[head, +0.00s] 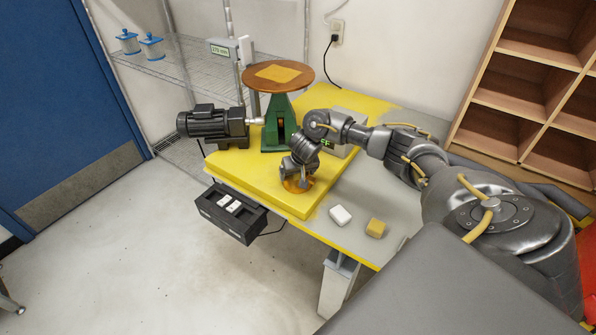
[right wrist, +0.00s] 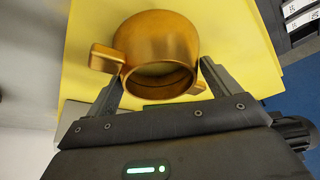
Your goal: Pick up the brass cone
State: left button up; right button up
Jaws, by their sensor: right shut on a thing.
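A brass-coloured hollow piece (head: 297,186), rounded rather than plainly conical, is at the front of the yellow platform on the table. In the right wrist view this brass piece (right wrist: 157,50) shows an open rim facing me and a stub at its left side. My right gripper (head: 299,178) points down over it and covers much of it in the head view. In the right wrist view the fingers of my right gripper (right wrist: 160,88) are on either side of the rim, shut on the piece. It appears low over the platform; any gap beneath is hidden. My left gripper is not in view.
A green stand (head: 279,122) with a round brown top and a grey motor (head: 212,125) are behind and left. A white block (head: 340,215) and a tan block (head: 375,228) lie on grey tabletop to the right. A black switch box (head: 231,212) hangs at the left edge.

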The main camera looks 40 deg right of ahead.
jog(key=shift+r, duration=0.2)
jog(key=shift+w+r, duration=0.1)
jog(key=shift+r, duration=0.15)
jog(key=s+a+r+p, duration=0.6)
jog(key=s+a+r, duration=0.2)
jog(key=s+r, duration=0.35)
jog(key=s+a+f+n+y+b, duration=0.2)
jog(key=s+a+f+n+b, duration=0.1)
jog(key=a+f+n+b, duration=0.2)
jog(key=s+a+f+n+y+b, duration=0.2)
jog(key=s+a+f+n+b, duration=0.2)
jog(key=a+f+b, duration=0.5)
notch_tip(320, 180, down, 2)
jog(key=shift+s+a+f+n, duration=0.2)
jog(key=shift+a+n, duration=0.4)
jog(key=shift+a, duration=0.25)
